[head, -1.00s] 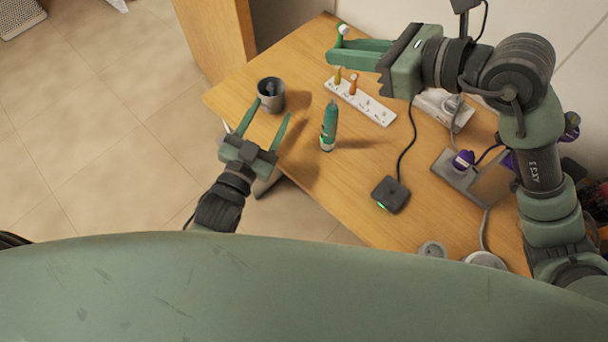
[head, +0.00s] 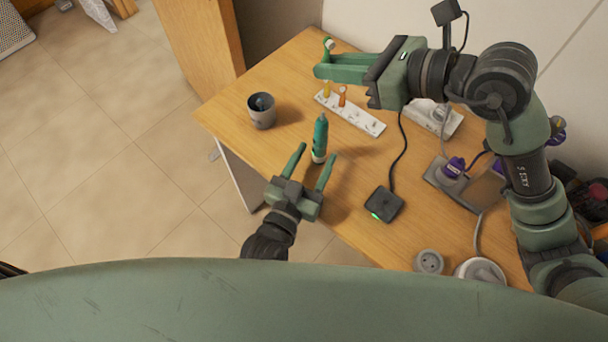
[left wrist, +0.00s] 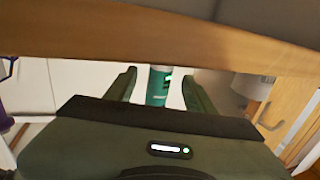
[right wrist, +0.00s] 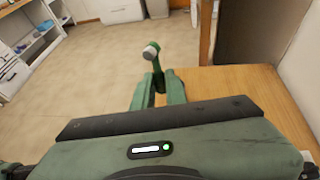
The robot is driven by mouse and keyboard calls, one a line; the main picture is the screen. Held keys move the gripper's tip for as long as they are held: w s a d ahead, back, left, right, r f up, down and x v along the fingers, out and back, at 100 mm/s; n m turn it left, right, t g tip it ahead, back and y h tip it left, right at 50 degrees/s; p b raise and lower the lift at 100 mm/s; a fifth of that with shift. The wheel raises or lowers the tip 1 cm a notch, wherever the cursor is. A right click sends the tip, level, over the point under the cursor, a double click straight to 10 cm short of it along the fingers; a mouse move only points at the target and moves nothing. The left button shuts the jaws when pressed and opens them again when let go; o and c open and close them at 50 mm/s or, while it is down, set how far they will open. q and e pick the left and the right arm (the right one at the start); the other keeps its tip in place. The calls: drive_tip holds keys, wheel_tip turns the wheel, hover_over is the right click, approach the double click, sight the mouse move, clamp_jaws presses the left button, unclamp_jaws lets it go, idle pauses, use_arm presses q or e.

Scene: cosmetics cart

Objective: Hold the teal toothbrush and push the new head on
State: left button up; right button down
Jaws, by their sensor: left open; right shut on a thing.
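The teal toothbrush (head: 320,138) stands upright on the desk, with a bare tip at its top. My left gripper (head: 317,153) is open just in front of it. In the left wrist view the toothbrush's teal body (left wrist: 159,86) shows between the two spread fingers, with a gap on each side. My right gripper (head: 320,64) is shut on a small brush head (head: 329,44) and holds it above the far side of the desk. In the right wrist view the head's pale round end (right wrist: 152,52) sticks out beyond the fingertips.
A white holder strip (head: 362,119) carries a yellow head (head: 327,89) and an orange head (head: 343,96). A grey cup (head: 262,119) stands at left. A black charger (head: 384,204) with a cable lies at right. Purple items (head: 455,167) stand farther right.

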use_arm(q)
drive_tip(key=shift+x, duration=1.7)
clamp_jaws()
use_arm(e)
wheel_tip(320, 180, down, 8)
